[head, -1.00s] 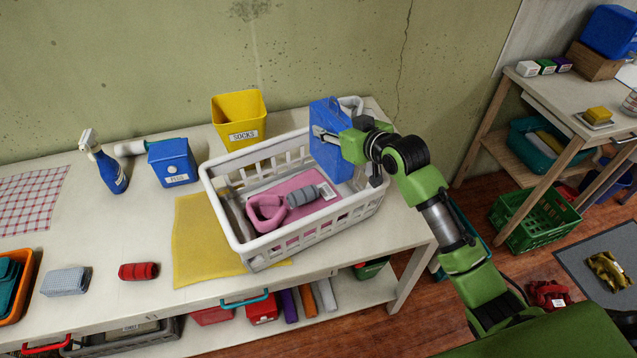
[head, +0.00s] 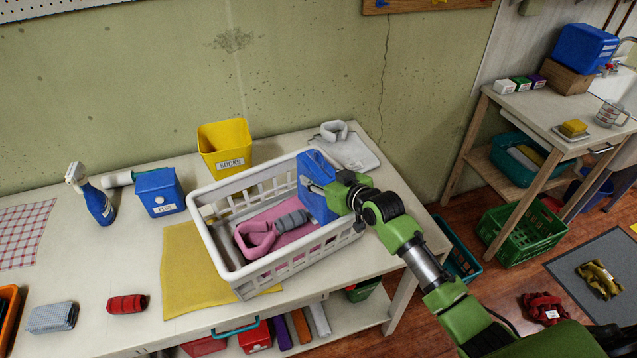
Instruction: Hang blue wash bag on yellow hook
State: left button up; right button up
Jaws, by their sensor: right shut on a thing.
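The blue wash bag (head: 316,204) is at the right end of the white laundry basket (head: 222,264), upright, its lower part seen within the basket's outline. My right gripper (head: 318,188) is shut on it from the right side. I cannot tell whether the bag touches the basket. A wooden hook board (head: 410,6) is cut off by the top edge of the head view. A blue hook (head: 381,3) shows on it, and a small yellowish bit (head: 438,2) farther right may be the yellow hook. My left gripper is not in view.
The basket holds a pink bag (head: 255,238) and a grey rolled item (head: 292,220). A grey-white bag (head: 345,150) lies behind it. A yellow socks bin (head: 225,148), blue bin (head: 159,192) and spray bottle (head: 97,205) stand left.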

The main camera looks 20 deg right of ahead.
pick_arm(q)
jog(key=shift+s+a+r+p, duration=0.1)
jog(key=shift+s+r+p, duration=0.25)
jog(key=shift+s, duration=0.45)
pick_arm(e)
notch_tip(320, 180, down, 2)
jog(key=shift+f, duration=0.2)
jog(key=o, duration=0.7)
jog(key=shift+f, duration=0.1)
jog(key=o, duration=0.4)
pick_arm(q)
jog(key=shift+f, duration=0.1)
